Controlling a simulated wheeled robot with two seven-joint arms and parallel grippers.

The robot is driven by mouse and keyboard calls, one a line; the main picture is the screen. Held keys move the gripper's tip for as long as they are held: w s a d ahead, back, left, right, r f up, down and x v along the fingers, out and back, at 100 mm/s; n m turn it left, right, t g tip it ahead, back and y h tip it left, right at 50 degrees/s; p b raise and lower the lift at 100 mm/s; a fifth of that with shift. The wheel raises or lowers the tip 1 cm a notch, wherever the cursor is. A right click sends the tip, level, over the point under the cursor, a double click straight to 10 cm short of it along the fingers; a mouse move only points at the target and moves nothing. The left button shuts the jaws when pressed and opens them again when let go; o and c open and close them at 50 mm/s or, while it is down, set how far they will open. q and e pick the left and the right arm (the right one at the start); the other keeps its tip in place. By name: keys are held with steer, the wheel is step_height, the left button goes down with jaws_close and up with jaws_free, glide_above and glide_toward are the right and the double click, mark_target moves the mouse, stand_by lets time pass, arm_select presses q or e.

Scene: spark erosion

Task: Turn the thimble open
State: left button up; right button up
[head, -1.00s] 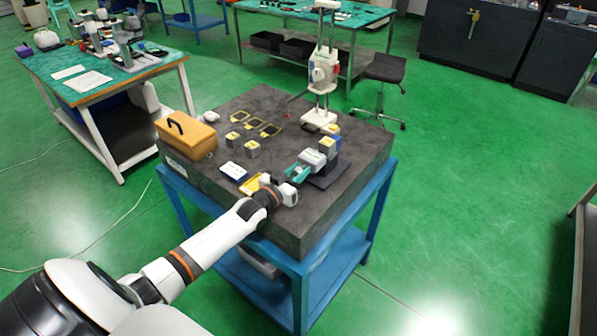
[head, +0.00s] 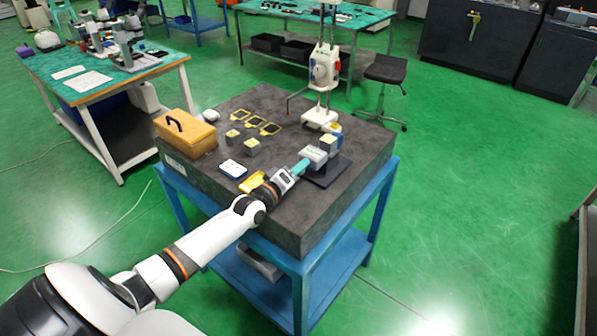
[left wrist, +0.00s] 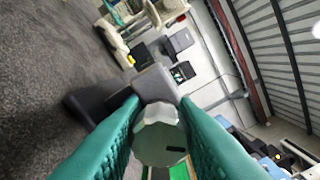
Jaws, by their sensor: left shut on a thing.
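The thimble (left wrist: 160,136) shows in the left wrist view as a pale grey, faceted knob end with a short dark mark. The two teal fingers of my left gripper (head: 301,167) are shut on it, one on each side. Behind it is a dark grey body (left wrist: 157,84). In the head view, the light grey device (head: 315,154) stands on a dark base plate (head: 328,175), and the gripper reaches it from the lower left. The thimble itself is hidden by the fingers there. My right gripper is not in view.
On the dark stone slab (head: 225,120) stand a yellow box with a handle (head: 186,133), small grey blocks (head: 250,147), yellow-edged frames (head: 255,123), a blue-and-white pad (head: 232,169) and a yellow item (head: 252,181) beside my wrist. A tall white stand (head: 322,85) rises behind the device.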

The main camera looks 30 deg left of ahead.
arm_select(q)
steer(key=n, duration=0.1)
steer(key=n+b, duration=0.1)
steer(key=n, duration=0.2)
steer(key=shift+f+b, duration=0.25)
steer(key=shift+b, duration=0.05)
steer(key=shift+n+b, duration=0.4)
steer(key=shift+n, duration=1.2)
steer(key=o, duration=1)
steer(key=shift+r, duration=0.15)
steer(key=shift+s, duration=0.1)
